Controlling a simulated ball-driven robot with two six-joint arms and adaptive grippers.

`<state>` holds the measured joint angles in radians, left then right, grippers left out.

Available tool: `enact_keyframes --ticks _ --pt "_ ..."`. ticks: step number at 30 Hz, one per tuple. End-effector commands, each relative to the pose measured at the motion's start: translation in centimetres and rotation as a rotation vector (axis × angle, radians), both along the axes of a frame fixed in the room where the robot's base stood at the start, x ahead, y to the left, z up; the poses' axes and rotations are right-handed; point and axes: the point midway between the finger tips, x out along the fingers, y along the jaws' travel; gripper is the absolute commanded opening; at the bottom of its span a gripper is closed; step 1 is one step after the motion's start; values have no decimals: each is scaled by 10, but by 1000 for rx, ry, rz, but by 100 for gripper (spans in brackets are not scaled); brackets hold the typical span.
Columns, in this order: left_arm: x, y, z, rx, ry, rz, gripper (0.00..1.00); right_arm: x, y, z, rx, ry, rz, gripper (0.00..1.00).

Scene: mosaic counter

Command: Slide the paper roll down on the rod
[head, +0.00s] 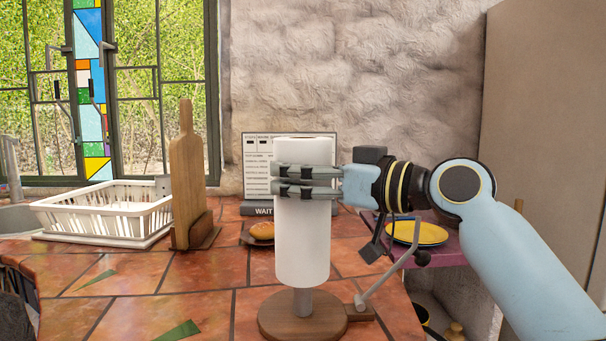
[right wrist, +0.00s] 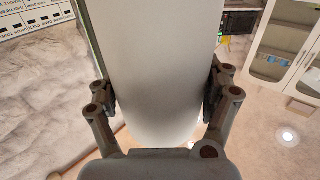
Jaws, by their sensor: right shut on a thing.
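The white paper roll (head: 302,243) stands upright over the rod (head: 303,301) of the holder. The roll's lower end is above the round wooden base (head: 288,322), with a short grey stretch of rod showing between them. My right gripper (head: 305,182) reaches in from the right and is shut around the upper half of the roll. In the right wrist view the roll (right wrist: 155,70) fills the space between the two fingers (right wrist: 162,95), which press its sides. The rod's top is hidden inside the roll. My left gripper is not in view.
A cutting board (head: 187,180) in a stand and a white dish rack (head: 103,213) are at left. A yellow plate (head: 418,233) lies right, behind my arm. The tiled counter's front left is mostly clear.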

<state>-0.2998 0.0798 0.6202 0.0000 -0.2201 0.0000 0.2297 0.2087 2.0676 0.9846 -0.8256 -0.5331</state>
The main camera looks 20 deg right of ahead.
Motion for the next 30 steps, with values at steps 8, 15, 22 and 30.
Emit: enact_keyframes --ticks 8,15,22,30 --pt "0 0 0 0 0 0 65 0 0 1 0 -1 0 100" --pt "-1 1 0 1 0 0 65 0 0 0 -1 1 0 100" --pt "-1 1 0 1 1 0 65 -15 -13 -1 -7 1 -3 100" --pt "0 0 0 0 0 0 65 -57 -43 -2 -12 3 -1 100"
